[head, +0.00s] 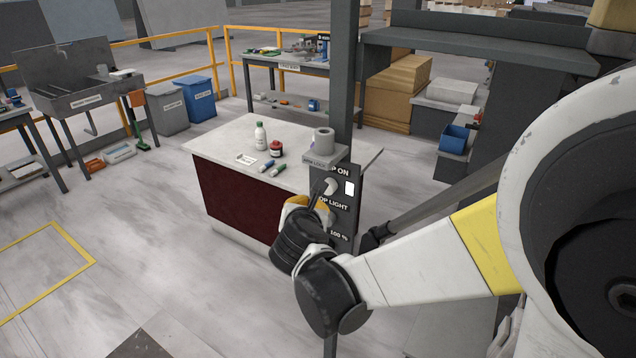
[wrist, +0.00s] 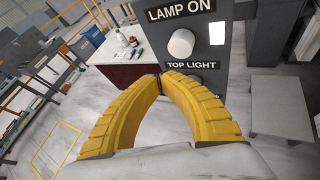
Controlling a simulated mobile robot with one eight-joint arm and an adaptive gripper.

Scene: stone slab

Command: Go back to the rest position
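My gripper (wrist: 161,76) has two curved yellow fingers whose tips meet in the wrist view, with nothing seen between them. It also shows in the head view (head: 310,203), in front of the dark control panel (head: 345,172). The panel carries the labels LAMP ON and TOP LIGHT, a round pale upper knob (wrist: 181,43) and a lit white square (wrist: 216,31). The fingertips are below and left of the upper knob in the wrist view. The right finger covers part of the panel below TOP LIGHT. I cannot tell whether the fingers touch the panel.
The panel is on a dark post (head: 344,70) beside a counter (head: 235,150) with a white bottle (head: 260,136), a red-lidded jar (head: 276,149) and markers. A grey roll (head: 324,141) stands on a small shelf by the post. Open floor (head: 130,230) lies to the left.

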